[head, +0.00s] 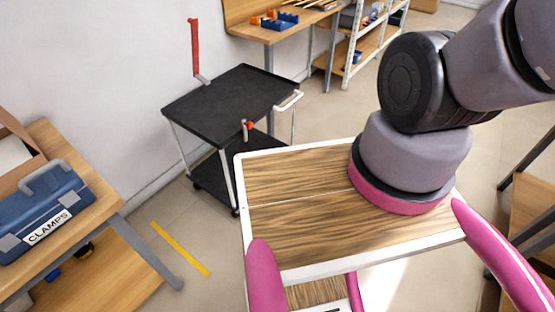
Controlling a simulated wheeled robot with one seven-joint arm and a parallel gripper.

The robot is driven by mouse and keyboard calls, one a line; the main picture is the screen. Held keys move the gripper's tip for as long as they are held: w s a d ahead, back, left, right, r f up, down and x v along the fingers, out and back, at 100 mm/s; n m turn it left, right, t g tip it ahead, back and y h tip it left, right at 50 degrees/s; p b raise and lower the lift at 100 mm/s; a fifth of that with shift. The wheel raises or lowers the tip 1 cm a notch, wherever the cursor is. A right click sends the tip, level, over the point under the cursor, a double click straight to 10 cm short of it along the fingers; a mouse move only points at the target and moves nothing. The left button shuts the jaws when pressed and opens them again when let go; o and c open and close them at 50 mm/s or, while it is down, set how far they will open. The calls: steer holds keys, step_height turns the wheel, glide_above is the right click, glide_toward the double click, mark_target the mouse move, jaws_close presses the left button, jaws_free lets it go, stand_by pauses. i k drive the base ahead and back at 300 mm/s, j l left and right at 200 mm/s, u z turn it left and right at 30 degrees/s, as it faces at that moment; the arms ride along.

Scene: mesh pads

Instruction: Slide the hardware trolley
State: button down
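The hardware trolley (228,97) stands in the head view, left of centre, close to the left wall. It has a black top shelf, a black lower shelf (226,168), pale legs and small dark casters. A white push handle (289,100) sticks out at its right end. A small upright peg with a red knob (249,126) shows at its near edge. My gripper is not in view; my arm rises from my wooden-topped base and leaves the picture at the upper right. Part of the trolley's near right side is hidden behind my base.
A wooden bench (98,192) with a blue CLAMPS toolbox (45,213) stands at left. A yellow floor strip (180,248) lies between it and my base. A workbench (268,31) and shelving (372,45) stand behind. A red upright piece (195,47) shows by the wall. Floor right of the trolley looks clear.

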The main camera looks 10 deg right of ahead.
mark_target(214, 113)
steer(key=i+l+u, duration=0.2)
steer(key=i+l, duration=0.8)
